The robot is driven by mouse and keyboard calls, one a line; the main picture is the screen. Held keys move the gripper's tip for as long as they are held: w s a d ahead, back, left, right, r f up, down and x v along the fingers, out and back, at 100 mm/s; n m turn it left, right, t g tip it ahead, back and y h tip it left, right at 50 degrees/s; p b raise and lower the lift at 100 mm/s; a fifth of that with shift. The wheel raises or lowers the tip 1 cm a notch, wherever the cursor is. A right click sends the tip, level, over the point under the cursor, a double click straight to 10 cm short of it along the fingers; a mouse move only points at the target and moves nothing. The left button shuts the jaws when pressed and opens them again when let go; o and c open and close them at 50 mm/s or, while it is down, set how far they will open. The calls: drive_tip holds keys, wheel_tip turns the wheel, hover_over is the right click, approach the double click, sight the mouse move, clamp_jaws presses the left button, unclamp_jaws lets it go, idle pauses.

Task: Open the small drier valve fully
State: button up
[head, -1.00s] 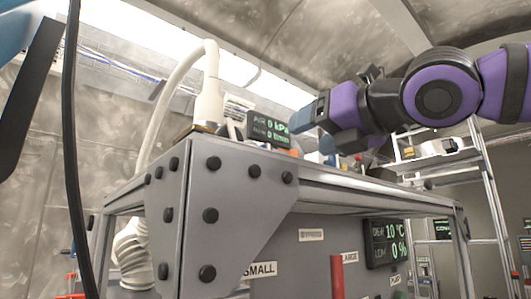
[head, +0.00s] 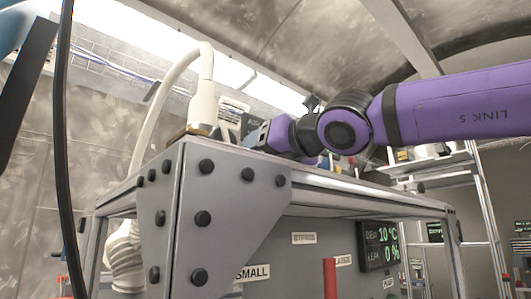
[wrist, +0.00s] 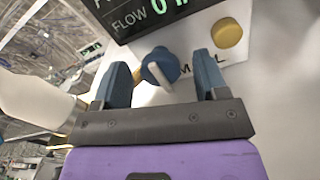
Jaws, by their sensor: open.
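The small drier valve (wrist: 157,66) is a blue knob with a pale bar across it, on a white panel in the wrist view. My gripper (wrist: 160,62) is open, with one blue finger on each side of the knob and visible gaps between. I cannot tell how deep the fingers reach around it. In the head view my gripper (head: 256,132) is low over the bench top, and the valve is hidden behind it.
A dark display (wrist: 145,12) reading "FLOW" and a yellow round knob (wrist: 228,32) are just beyond the valve. A thick white hose (head: 205,95) rises at the left of the grey metal bench frame (head: 235,195). A ladder (head: 485,200) stands at the right.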

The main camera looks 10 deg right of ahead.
drive_tip(key=c, duration=0.9)
drive_tip(key=shift+c, duration=0.2)
drive_tip(key=shift+n, duration=0.3)
drive_tip(key=n, duration=0.6)
drive_tip(key=shift+s+a, duration=0.1)
drive_tip(key=shift+a, duration=0.05)
drive_tip(key=n, duration=0.3)
drive_tip(key=shift+n, duration=0.4)
drive_tip(key=shift+f+n, duration=0.15)
drive_tip(key=shift+n, duration=1.75)
